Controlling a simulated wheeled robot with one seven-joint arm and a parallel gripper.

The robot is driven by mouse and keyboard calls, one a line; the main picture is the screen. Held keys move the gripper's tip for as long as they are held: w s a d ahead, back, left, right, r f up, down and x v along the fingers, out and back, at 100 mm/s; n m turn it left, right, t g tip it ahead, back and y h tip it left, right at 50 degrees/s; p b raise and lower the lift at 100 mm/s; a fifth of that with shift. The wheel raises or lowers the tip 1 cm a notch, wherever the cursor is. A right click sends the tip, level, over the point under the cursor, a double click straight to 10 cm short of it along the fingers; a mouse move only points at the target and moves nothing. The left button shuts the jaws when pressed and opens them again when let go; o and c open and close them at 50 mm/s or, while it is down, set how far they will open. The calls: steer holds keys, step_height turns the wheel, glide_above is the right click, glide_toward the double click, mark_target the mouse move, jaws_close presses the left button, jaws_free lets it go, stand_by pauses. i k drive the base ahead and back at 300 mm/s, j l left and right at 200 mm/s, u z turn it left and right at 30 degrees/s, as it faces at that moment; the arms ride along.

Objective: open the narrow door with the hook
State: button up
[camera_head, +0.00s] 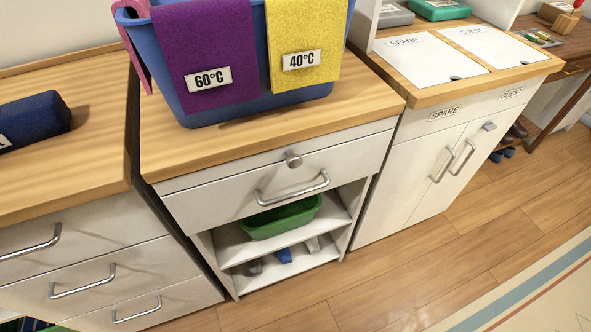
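The cabinet under the counter at the right has two pale doors side by side, both apparently shut. The left door (416,180) has a curved metal handle (442,165). The right door (482,166) looks narrower, with a similar handle (463,157). A small grey metal piece (490,126) sits near the top of that right door; it is too small to tell whether it is a hook. Labels reading SPARE (445,113) and GUEST (512,92) are above the doors. My gripper is not in view.
A blue basket (240,107) with coloured cloths stands on the middle counter. Below it are a drawer (240,192) and open shelves with a green tub (280,218). Drawers (95,262) stand at left. Wooden floor (420,255) before the cabinet is clear; a rug (540,290) lies at lower right.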

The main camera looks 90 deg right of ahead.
mark_target(408, 169)
steer(key=z, duration=1.8)
steer(key=j+z, duration=0.1)
steer(key=z, duration=0.4)
steer(key=k+z, duration=0.1)
steer(key=z, duration=0.9)
steer(key=k+z, duration=0.1)
steer(key=z, duration=0.35)
steer(key=k+z, duration=0.1)
steer(key=k, duration=0.4)
steer(key=k+l, duration=0.2)
steer(key=k, duration=0.35)
steer(key=u, duration=0.6)
steer(key=i+l+u, duration=0.3)
steer(key=l+u, duration=0.35)
steer(key=i+l+u, duration=0.15)
steer(key=l+u, duration=0.15)
steer(key=l, duration=0.15)
steer(key=i+l, duration=0.1)
steer(key=l, duration=0.5)
steer(key=l+u, duration=0.1)
steer(key=l, duration=0.5)
steer(key=i, duration=0.05)
